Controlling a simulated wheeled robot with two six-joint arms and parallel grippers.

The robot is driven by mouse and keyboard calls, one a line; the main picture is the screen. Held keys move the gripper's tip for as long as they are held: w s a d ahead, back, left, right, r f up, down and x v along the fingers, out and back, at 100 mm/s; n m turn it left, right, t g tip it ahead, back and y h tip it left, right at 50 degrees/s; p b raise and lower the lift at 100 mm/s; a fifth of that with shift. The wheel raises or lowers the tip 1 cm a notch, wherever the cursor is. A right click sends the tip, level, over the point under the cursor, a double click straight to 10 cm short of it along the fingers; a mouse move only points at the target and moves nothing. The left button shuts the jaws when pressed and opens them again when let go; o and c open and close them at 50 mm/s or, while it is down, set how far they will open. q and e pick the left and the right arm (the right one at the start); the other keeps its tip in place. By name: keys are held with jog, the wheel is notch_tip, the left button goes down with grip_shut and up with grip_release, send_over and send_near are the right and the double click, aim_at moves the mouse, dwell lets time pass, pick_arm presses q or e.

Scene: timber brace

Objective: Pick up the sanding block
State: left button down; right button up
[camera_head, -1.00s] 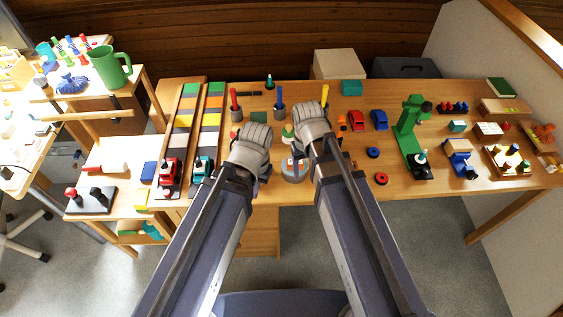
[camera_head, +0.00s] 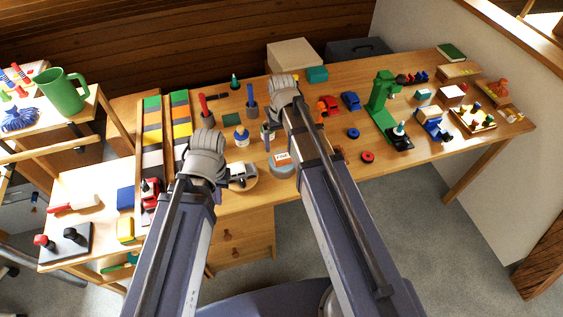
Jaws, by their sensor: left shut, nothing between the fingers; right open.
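I cannot tell for certain which item is the sanding block. Small blocks that could be it include a white-topped block (camera_head: 452,92) and a teal-and-white one (camera_head: 423,94) on the right of the bench. A yellow block (camera_head: 125,229) and a blue block (camera_head: 125,199) lie on the left side table. My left gripper (camera_head: 207,145) is shut and empty over the left part of the bench. My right gripper (camera_head: 283,86) is open over the middle of the bench; its fingers are mostly hidden from behind. Neither gripper touches any of these blocks.
Around the grippers stand a white toy truck (camera_head: 241,174), a round tin (camera_head: 282,164), a glue bottle (camera_head: 241,136) and tool cups. A green drill stand (camera_head: 382,98) and blue vise (camera_head: 433,124) stand to the right. The front right bench edge (camera_head: 440,155) is clear.

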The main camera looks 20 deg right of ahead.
aim_at(282, 156)
jog(key=shift+s+d+f+b, duration=0.1)
jog(key=shift+f+b, duration=1.25)
jog(key=shift+f, duration=0.2)
jog(key=shift+s+f+b, duration=0.1)
jog(key=shift+f+b, duration=1.25)
jog(key=shift+f, duration=0.2)
jog(key=shift+r, duration=0.1)
jog(key=shift+c, duration=0.4)
jog(key=c, duration=1.2)
jog(key=shift+o, duration=0.2)
notch_tip(282, 156, up, 10)
jog(key=p, duration=1)
